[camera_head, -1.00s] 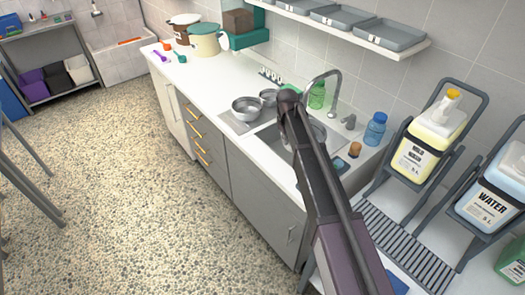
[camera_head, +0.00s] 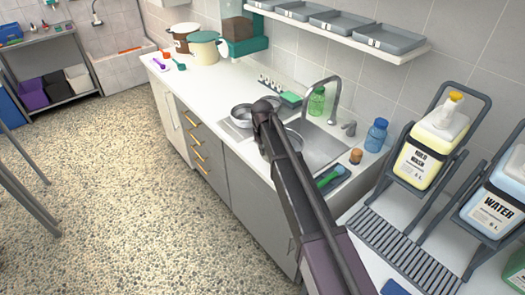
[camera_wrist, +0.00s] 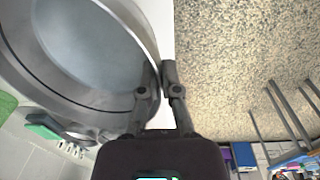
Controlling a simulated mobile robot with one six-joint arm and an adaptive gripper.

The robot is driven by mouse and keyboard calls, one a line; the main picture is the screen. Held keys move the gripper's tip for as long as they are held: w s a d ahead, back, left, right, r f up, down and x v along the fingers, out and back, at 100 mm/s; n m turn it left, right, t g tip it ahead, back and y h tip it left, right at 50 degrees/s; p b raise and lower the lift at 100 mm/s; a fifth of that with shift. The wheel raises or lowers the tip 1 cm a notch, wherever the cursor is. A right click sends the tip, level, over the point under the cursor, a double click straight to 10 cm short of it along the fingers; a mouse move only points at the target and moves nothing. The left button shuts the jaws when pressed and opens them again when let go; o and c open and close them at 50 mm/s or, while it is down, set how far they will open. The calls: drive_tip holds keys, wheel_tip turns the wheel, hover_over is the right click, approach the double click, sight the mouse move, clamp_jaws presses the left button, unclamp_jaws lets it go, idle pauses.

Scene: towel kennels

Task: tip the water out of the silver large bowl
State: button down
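The silver large bowl (camera_wrist: 85,50) fills the upper left of the wrist view, with its pale blue-grey inside facing the camera. I cannot tell whether water is in it. My gripper (camera_wrist: 161,92) has one finger on each side of the bowl's rim and looks shut on it. In the head view, part of a silver bowl (camera_head: 296,139) shows beside my gripper (camera_head: 266,108), over the sink (camera_head: 322,150); my arm hides the rest. I cannot tell its tilt.
Another silver bowl (camera_head: 241,116) stands on the counter left of the sink. The counter's front left (camera_head: 185,85) is clear.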

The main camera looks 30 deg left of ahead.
drive_tip(key=shift+w+d+r+g+y+p, duration=0.2)
drive_tip(key=shift+d+r+g+y+p, duration=0.35)
drive_tip(key=shift+r+y, duration=0.4)
drive_tip(key=y, duration=0.1)
drive_tip(key=d+r+g+y, duration=0.1)
drive_tip(key=y, duration=0.2)
drive_tip(key=shift+w+d+r, duration=0.25)
drive_tip(key=shift+w, duration=0.1)
drive_tip(key=w+d+r+g+y+b, duration=0.2)
drive_tip(key=d+y+b, duration=0.3)
drive_tip(key=d, duration=0.1)
drive_tip(key=w+d+r+g+y+b, duration=0.2)
drive_tip(key=d+y+b, duration=0.3)
drive_tip(key=shift+w+d+r+b, duration=0.2)
drive_tip(key=shift+w+d+b, duration=0.15)
drive_tip(key=shift+w, duration=0.05)
drive_tip(key=shift+s, duration=0.15)
idle(1.3)
